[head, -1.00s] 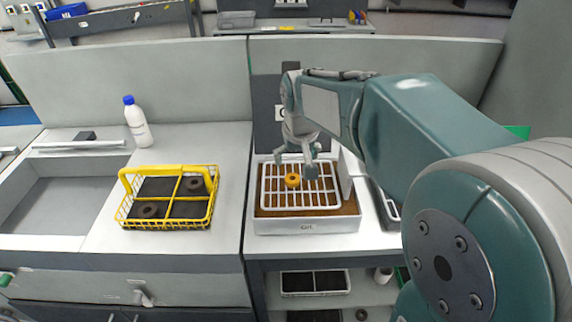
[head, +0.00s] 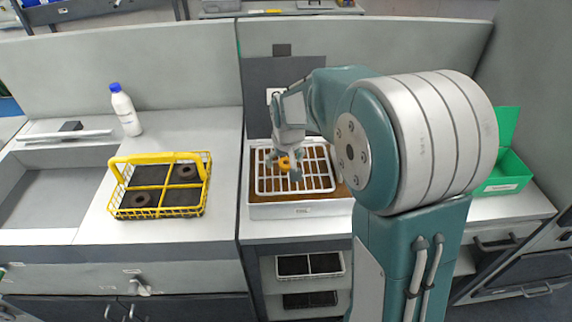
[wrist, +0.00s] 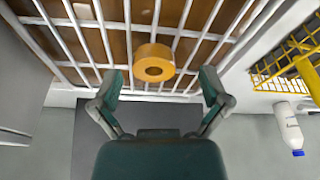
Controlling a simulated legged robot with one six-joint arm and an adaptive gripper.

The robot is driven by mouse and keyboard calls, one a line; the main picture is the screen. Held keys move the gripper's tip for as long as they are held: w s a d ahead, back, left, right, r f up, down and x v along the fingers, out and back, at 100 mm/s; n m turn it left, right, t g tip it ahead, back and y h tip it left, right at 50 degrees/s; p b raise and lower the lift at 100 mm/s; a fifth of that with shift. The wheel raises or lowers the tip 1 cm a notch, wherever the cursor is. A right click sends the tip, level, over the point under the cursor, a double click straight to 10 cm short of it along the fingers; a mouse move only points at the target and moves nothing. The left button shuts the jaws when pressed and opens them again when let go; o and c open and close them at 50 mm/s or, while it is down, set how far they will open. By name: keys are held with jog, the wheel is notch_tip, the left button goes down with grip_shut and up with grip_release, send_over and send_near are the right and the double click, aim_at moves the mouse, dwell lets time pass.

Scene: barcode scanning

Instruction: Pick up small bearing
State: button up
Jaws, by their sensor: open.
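The small bearing is an orange ring (head: 284,164) lying on the white wire rack (head: 322,176) of the tray on the middle counter. In the wrist view the orange ring (wrist: 154,62) shows its dark centre hole and rests on the rack bars. My gripper (head: 284,171) is open and empty, pointing down just above the ring, and its fingers partly cover it in the head view. In the wrist view my gripper (wrist: 160,88) has its fingers spread wide, and the ring lies between their lines, beyond the tips. Touch cannot be seen.
A yellow wire basket (head: 158,215) with two dark rings stands on the left counter, beside a white bottle with a blue cap (head: 125,112). A green bin (head: 505,172) is at the right. The tray has a raised white rim (head: 300,210).

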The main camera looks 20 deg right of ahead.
aim_at(286, 160)
jog(key=shift+d+f, duration=0.15)
jog(key=shift+d, duration=0.65)
jog(key=shift+a, duration=0.4)
jog(key=c, duration=0.9)
jog(key=shift+a, duration=0.3)
jog(key=c, duration=0.4)
jog(key=shift+o, duration=0.2)
jog(key=shift+a, duration=0.1)
grip_shut()
jog(key=shift+d+r, duration=0.2)
jog(key=shift+d, duration=0.35)
jog(key=shift+w+r, duration=0.1)
jog(key=shift+r, duration=0.25)
jog(key=shift+a+r, duration=0.2)
jog(key=shift+r, duration=1)
jog(key=s+d+r, duration=0.1)
jog(key=s+r, duration=0.8)
jog(key=s, duration=0.5)
jog(key=shift+d+r, duration=0.15)
jog(key=shift+r, duration=0.05)
